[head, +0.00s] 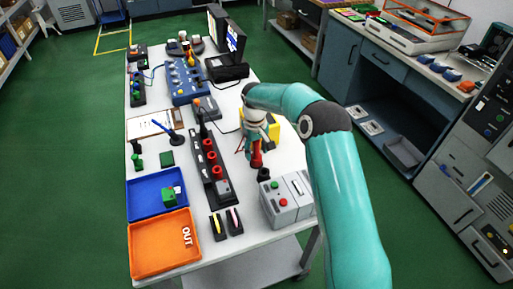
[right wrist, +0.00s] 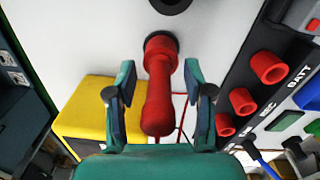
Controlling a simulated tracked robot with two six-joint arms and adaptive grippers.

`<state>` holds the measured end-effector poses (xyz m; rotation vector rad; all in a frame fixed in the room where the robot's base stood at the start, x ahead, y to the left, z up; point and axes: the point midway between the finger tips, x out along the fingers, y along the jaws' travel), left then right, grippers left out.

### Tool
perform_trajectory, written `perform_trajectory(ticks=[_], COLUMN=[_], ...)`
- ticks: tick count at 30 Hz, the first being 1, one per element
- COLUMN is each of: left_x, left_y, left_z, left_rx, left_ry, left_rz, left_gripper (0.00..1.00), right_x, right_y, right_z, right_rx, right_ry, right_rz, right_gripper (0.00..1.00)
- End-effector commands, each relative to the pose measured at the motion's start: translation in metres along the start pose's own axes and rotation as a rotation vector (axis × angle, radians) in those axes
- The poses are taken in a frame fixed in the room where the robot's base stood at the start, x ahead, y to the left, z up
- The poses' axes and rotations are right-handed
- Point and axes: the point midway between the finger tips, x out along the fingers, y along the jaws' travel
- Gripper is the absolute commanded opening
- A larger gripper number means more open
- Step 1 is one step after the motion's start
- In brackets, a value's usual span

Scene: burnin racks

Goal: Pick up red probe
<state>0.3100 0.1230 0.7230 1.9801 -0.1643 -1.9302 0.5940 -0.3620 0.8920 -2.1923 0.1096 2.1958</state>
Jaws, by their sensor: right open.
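The red probe (right wrist: 158,95) has a thick handle and a wide collar at its far end. In the right wrist view it lies between the fingers of my right gripper (right wrist: 158,78), with a gap visible on both sides. In the head view the red probe (head: 257,158) shows just below my right gripper (head: 254,141), over the right part of the white table, partly hidden by it. My right gripper is open, its fingers on either side of the probe. My left gripper is not in view.
A black strip with red sockets (head: 210,170) stands left of the probe. A yellow box (head: 274,125) is beside the gripper. A grey box with buttons (head: 288,201) stands nearer the front. Blue (head: 143,202) and orange (head: 150,257) trays lie at front left.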

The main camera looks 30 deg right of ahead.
Motion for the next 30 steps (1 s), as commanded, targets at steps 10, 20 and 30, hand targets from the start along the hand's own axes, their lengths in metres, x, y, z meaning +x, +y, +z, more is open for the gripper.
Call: perform_trajectory(ticks=[10, 20, 30], left_x=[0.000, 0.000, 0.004], left_y=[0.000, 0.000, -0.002], left_z=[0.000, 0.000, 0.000], left_rx=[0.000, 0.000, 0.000], left_ry=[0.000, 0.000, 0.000], left_rz=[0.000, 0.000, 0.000], left_gripper=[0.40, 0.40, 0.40], right_x=[-0.001, -0.001, -0.021], right_y=[0.000, 0.001, 0.002], right_z=[0.000, 0.000, 0.000], right_rx=[0.001, 0.002, 0.004], right_ry=[0.000, 0.000, 0.003], right_rz=[0.000, 0.000, 0.001], right_gripper=[0.04, 0.00, 0.00])
